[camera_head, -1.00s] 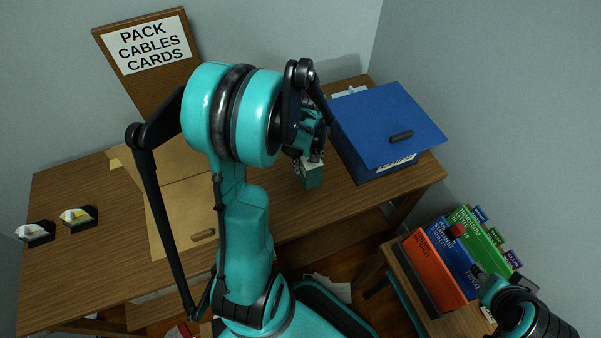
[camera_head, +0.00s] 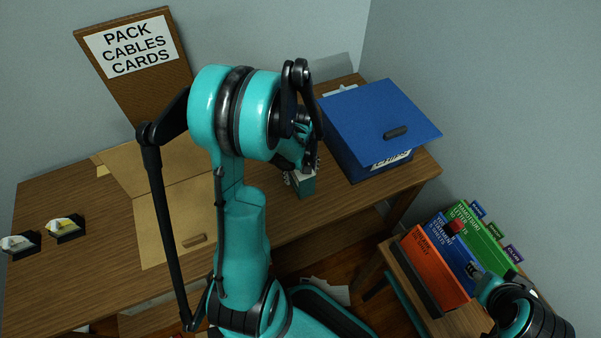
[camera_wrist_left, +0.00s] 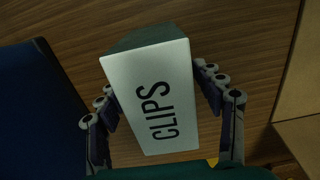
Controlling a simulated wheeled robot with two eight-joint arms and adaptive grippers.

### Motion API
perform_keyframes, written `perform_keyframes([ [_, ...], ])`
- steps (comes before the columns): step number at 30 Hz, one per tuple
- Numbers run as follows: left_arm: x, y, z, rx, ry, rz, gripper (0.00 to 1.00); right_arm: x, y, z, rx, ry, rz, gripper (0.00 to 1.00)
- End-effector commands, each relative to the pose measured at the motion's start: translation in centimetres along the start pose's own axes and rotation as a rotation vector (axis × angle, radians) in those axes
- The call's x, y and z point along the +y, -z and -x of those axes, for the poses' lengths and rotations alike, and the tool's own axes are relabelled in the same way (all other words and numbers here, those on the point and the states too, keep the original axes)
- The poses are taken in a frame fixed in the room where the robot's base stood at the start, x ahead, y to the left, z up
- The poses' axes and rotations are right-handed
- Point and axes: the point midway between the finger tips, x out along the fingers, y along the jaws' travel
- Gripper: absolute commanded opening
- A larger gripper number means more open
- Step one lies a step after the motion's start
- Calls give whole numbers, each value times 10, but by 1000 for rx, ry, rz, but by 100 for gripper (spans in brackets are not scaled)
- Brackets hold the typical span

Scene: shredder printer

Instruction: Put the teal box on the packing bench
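The teal box (camera_head: 303,187) is small, with a white face marked CLIPS in the left wrist view (camera_wrist_left: 150,97). My left gripper (camera_head: 300,173) is shut on it, with one finger on each side. The box is over the wooden bench (camera_head: 290,227), near its front edge and left of the blue box. I cannot tell whether its underside touches the bench top. My right gripper (camera_head: 474,270) is at the lower right by the binders; its fingers are too small and dark to read.
A blue box (camera_head: 365,120) with a lid stands at the bench's right end. An open cardboard carton (camera_head: 170,225) lies left of my left arm. Two small dark holders (camera_head: 65,229) sit further left. A low stand (camera_head: 465,322) carries several coloured binders (camera_head: 435,265).

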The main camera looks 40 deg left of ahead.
Motion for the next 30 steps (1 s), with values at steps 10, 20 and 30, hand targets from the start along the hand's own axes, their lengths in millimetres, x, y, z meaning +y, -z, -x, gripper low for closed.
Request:
perform_keyframes([
  [10,0,0,10,0,0,0,67,0,4,6,0,0,0,40],
  [20,0,0,82,0,0,0,67,0,22,31,0,0,0,40],
  [30,1,-2,124,3,-3,-8,67,0,30,42,0,0,0,40],
])
